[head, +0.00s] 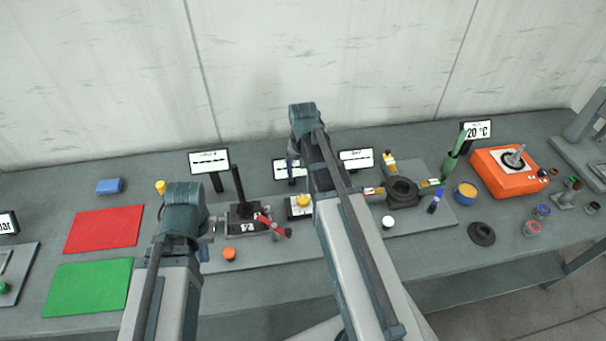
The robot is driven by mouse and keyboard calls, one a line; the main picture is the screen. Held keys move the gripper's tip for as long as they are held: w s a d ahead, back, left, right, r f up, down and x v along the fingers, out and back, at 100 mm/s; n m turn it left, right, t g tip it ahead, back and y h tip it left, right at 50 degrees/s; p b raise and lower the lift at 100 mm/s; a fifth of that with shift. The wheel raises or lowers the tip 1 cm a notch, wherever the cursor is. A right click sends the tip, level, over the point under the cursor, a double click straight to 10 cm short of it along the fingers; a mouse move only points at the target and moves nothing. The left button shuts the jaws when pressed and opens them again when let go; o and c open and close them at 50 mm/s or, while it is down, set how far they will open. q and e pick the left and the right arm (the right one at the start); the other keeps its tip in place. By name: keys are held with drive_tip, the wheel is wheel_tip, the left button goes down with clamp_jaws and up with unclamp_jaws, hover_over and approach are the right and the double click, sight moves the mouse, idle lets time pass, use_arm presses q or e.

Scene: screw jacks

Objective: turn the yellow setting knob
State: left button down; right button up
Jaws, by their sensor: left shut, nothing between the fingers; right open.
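The yellow setting knob (303,201) sits on a small white-and-dark block, just left of my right forearm. A display sign (290,169) stands behind it, partly covered by my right arm. My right gripper (292,172) is open and hangs behind the knob, largely hidden by my own arm, so its exact distance from the knob is unclear. My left gripper (206,246) is shut and empty, low beside an orange cap (229,253), left of the knob, and partly hidden by my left wrist.
A dark fixture with an upright post (239,190) and red-handled lever (269,224) stands between my arms. A dark ring-shaped body (402,192), blue marker (435,202) and orange unit (505,172) lie right. Red (104,230) and green (88,287) mats lie left.

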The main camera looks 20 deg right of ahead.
use_arm(q)
wheel_tip(320, 180, up, 3)
drive_tip(key=shift+p, duration=0.95)
use_arm(e)
wheel_tip(320, 180, up, 3)
